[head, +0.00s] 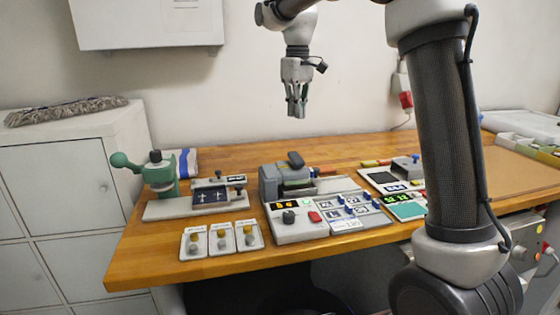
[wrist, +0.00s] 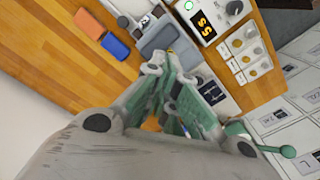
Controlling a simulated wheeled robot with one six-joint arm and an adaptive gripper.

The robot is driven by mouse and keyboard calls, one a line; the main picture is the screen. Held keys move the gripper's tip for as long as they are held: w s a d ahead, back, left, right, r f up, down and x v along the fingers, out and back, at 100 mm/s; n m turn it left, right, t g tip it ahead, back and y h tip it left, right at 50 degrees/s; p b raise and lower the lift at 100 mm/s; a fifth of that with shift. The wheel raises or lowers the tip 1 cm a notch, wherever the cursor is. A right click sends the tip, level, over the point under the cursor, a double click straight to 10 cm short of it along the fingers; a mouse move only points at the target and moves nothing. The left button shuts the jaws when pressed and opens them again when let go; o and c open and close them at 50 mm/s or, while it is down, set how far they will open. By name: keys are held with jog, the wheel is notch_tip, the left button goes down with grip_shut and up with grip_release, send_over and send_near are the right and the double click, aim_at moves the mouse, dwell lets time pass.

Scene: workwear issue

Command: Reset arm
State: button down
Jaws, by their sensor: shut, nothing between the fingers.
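My gripper (head: 297,107) hangs above the back of the wooden table in the head view, pointing down, apart from everything on the table. Its fingers are together with nothing between them. In the wrist view the gripper (wrist: 165,65) covers the middle of the picture and hides part of the table under it. My arm crosses the right half of the head view and hides part of the table there.
A green-handled press (head: 160,172) stands at the left of the table (head: 140,255). A grey machine with a control panel (head: 287,232) is in the middle. Three small switch plates (head: 222,239) lie near the front edge. White lockers (head: 62,175) stand at left.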

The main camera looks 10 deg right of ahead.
jog(key=shift+r, duration=0.7)
jog(key=s+d+f+m, duration=0.1)
jog(key=s+f+m, duration=0.15)
jog(key=f, duration=0.25)
jog(key=s+d+m+t, duration=0.1)
jog(key=s+d, duration=0.3)
jog(key=s, duration=0.6)
jog(key=s+d+f+m+t, duration=0.1)
jog(key=s+d+t, duration=0.1)
jog(key=s, duration=0.8)
jog(key=s+d+f+m+t, duration=0.1)
jog(key=s+d, duration=0.4)
jog(key=s, duration=0.5)
jog(key=shift+s+d+f, duration=0.15)
jog(key=shift+s+d, duration=0.1)
jog(key=shift+d, duration=0.05)
jog(key=c, duration=2.2)
grip_release()
jog(key=shift+m, duration=0.25)
